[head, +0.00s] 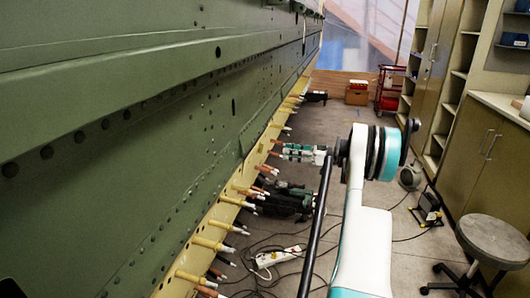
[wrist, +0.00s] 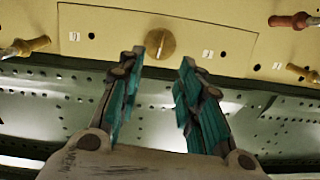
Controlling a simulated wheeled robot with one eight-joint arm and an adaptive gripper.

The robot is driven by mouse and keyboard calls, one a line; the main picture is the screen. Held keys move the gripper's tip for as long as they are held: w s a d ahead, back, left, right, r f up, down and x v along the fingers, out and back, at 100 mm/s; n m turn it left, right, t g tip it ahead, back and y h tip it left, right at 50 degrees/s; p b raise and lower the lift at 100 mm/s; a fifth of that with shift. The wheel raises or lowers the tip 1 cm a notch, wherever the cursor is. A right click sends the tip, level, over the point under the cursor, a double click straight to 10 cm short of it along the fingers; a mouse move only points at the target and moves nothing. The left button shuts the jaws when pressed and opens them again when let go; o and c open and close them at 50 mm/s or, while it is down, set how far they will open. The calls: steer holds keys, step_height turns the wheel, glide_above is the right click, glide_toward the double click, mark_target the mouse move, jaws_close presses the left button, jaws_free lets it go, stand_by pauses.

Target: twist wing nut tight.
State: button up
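A brass-coloured round fastener with a raised ridge, which I take as the wing nut (wrist: 160,43), sits on a yellow panel (wrist: 215,40) in the wrist view. My gripper (wrist: 162,57) is open and empty, with teal-padded fingers to either side below the nut. The nut shows just beyond the gap between the fingertips, closer to the left finger. I see no contact; the depth between them is hard to tell. In the head view my gripper (head: 290,151) points left at the yellow strip (head: 210,233) under the green fuselage skin. The nut cannot be made out there.
Copper and yellow pins (head: 213,245) stick out along the yellow strip on both sides of my gripper. Dark tools (head: 285,203) hang below it. Cables and a white power strip (head: 279,257) lie on the floor. A stool (head: 494,240) and cabinets (head: 485,160) stand right.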

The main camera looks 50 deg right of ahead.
mark_target(261, 149)
steer(key=b+x, duration=0.2)
steer(key=x, duration=0.8)
steer(key=shift+b, duration=0.3)
jaws_close()
